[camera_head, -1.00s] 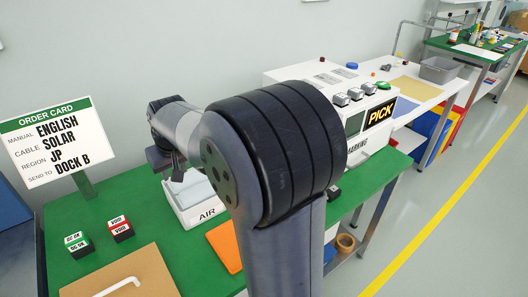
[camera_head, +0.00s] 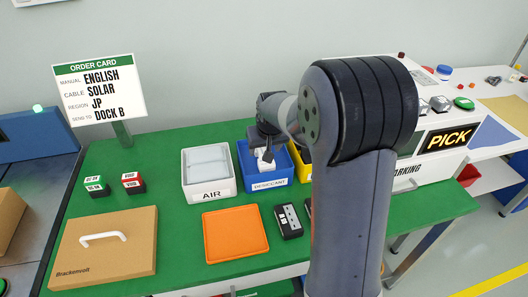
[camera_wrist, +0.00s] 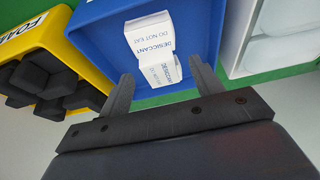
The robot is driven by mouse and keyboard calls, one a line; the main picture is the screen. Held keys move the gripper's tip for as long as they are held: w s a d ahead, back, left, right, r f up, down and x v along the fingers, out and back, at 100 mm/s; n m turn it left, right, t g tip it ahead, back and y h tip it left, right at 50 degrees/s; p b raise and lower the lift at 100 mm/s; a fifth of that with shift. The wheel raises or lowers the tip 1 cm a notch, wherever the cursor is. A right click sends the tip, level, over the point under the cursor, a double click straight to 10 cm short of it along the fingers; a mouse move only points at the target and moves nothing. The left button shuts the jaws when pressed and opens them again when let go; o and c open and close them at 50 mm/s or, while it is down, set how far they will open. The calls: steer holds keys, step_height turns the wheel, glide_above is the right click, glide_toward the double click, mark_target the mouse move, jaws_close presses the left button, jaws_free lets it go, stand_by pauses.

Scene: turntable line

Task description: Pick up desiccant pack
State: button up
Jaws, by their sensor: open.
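White desiccant packs with blue print lie in the blue bin marked DESICCANT (camera_head: 268,185). In the wrist view one pack (camera_wrist: 147,33) reads "DO NOT EAT", and another pack (camera_wrist: 158,70) lies against it, nearer to me. My gripper (camera_wrist: 160,78) is open, with one finger on each side of the nearer pack; I cannot tell whether they touch it. In the head view my gripper (camera_head: 264,158) points down into the blue bin, and my arm hides part of that area.
The white AIR bin (camera_head: 210,193) with pale pillows stands left of the blue bin. The yellow foam bin (camera_wrist: 72,42) with dark blocks stands on its other side. An orange tray (camera_head: 236,232), a black device (camera_head: 288,221) and a cardboard box (camera_head: 105,245) lie in front.

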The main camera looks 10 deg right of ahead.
steer(key=shift+w+f, duration=0.25)
steer(key=shift+f, duration=0.25)
steer(key=shift+c, duration=0.5)
steer(key=c, duration=1)
steer(key=shift+o, duration=0.2)
steer(key=shift+r, duration=0.1)
